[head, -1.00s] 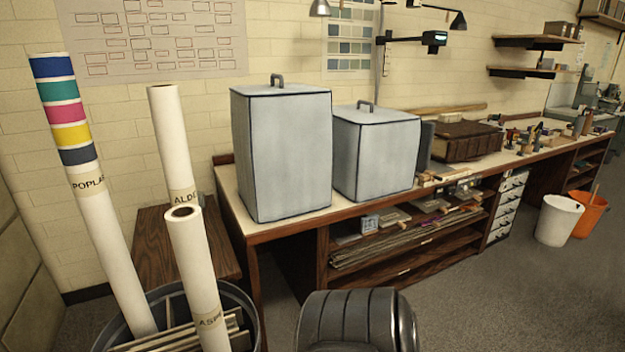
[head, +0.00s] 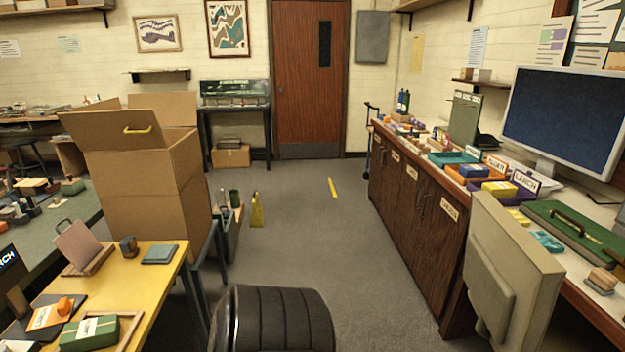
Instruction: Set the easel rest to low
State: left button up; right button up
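A small pinkish-brown board (head: 78,243) leans back on a wooden base (head: 90,262) at the back left of a yellow table. It looks like the easel rest, but I cannot be sure. The board is tilted steeply, and a thin dark loop stands behind its top. Which height setting it is at cannot be told from here. Neither of my grippers is in view.
The yellow table (head: 160,290) also holds a dark blue-green pad (head: 159,254), a small dark block (head: 128,246) and a green box (head: 90,333). A tall open cardboard box (head: 150,190) stands behind it. Clear grey floor (head: 300,220) runs to a brown door (head: 310,80).

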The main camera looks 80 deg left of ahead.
aim_at(77, 243)
jog(key=k, duration=2.65)
jog(key=u, duration=1.4)
